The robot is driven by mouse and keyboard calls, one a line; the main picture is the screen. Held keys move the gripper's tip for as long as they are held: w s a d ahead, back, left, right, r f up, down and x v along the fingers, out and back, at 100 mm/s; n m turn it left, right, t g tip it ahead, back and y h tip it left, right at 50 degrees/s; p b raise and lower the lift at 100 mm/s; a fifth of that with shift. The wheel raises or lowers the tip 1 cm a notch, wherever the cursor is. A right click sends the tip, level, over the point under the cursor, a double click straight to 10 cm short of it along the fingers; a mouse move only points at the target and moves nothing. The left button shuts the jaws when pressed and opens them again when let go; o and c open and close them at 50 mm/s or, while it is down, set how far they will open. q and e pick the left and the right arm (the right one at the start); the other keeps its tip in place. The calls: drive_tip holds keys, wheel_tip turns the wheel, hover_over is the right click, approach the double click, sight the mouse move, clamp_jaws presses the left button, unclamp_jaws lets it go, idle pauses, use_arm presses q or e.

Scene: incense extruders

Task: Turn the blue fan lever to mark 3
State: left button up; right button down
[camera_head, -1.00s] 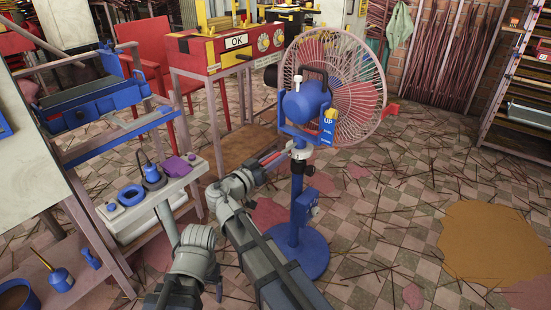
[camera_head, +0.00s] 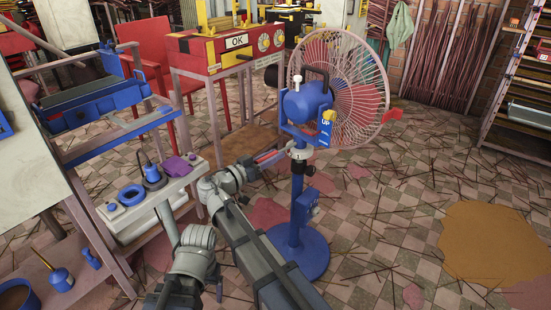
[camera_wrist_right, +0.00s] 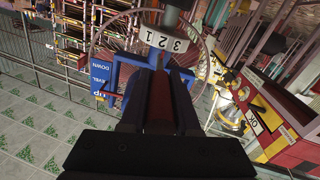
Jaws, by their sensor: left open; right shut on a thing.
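The blue fan (camera_head: 303,103) stands on a round blue base, its wire guard (camera_head: 345,85) facing right and away. A white plate with marks 3, 2 and 1 (camera_wrist_right: 163,42) sits on its neck in the right wrist view. My right gripper (camera_head: 270,156) is at the neck's left side, shut on a red lever (camera_wrist_right: 159,100), which also shows in the head view between the fingers. The lever's far end lies just below the plate, near marks 3 and 2; the exact mark is unclear. My left gripper's jaws do not show.
A blue plate reading UP, LEVEL and DOWN (camera_wrist_right: 101,78) is beside the lever. A side table (camera_head: 150,190) with small blue items stands at the left. A red machine marked OK (camera_head: 225,45) stands behind. Thin sticks litter the floor; a brown patch (camera_head: 495,245) lies at right.

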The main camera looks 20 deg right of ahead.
drive_tip(key=w+m+g, duration=0.1)
drive_tip(key=w+m+g+h, duration=0.1)
drive_tip(key=g, duration=0.1)
drive_tip(key=w+a+m+g, duration=0.1)
drive_tip(key=g, duration=0.1)
drive_tip(key=shift+w+a+h, duration=0.1)
drive_tip(key=shift+w+h, duration=0.15)
drive_tip(key=shift+h, duration=0.15)
drive_tip(key=c, duration=0.7)
unclamp_jaws()
drive_tip(key=shift+o, duration=0.2)
